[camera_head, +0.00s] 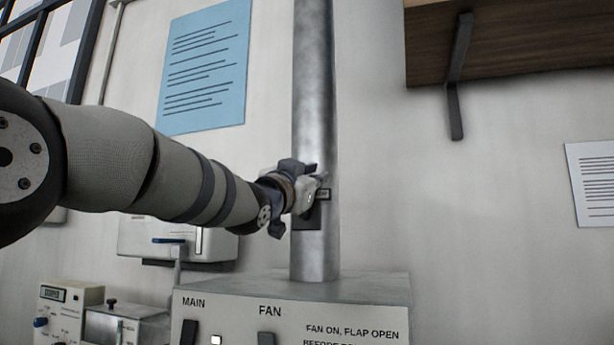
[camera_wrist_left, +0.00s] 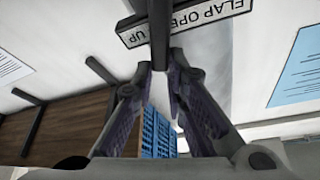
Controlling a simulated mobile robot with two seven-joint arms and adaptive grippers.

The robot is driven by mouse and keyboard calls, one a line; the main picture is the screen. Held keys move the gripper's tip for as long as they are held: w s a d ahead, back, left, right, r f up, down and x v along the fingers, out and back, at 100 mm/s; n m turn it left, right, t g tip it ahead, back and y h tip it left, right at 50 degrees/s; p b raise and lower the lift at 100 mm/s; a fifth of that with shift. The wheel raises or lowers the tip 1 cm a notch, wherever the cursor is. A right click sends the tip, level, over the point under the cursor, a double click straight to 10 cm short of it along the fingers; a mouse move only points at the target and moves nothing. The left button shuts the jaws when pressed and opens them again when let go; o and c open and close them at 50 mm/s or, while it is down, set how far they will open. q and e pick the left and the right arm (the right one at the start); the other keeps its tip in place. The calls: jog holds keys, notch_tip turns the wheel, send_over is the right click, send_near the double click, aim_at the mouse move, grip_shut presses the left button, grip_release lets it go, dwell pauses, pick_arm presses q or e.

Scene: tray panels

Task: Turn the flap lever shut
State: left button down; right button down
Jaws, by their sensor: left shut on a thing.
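My left gripper (camera_head: 312,190) is at the front of an upright metal pipe (camera_head: 314,100), in the middle of the head view. In the left wrist view the left gripper (camera_wrist_left: 160,68) has its fingers closed on the dark bar of the flap lever (camera_wrist_left: 160,32). A white label (camera_wrist_left: 192,18) by the lever reads "FLAP OPEN UP", partly cut off and covered by the bar. In the head view the gripper hides most of the lever, so I cannot tell its angle. A dark plate (camera_head: 307,217) shows on the pipe below the gripper. My right gripper is out of view.
The pipe rises from a grey control box (camera_head: 300,290) marked MAIN and FAN, with switches. A wooden shelf (camera_head: 530,40) with a dark bracket (camera_head: 459,75) is at upper right. A blue sheet (camera_head: 206,70) hangs left.

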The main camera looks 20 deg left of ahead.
pick_arm(q)
jog(key=shift+w+d+f, duration=0.1)
jog(key=shift+f, duration=0.15)
jog(key=c, duration=1.6)
grip_release()
jog(key=shift+w, duration=0.15)
jog(key=shift+r, duration=5)
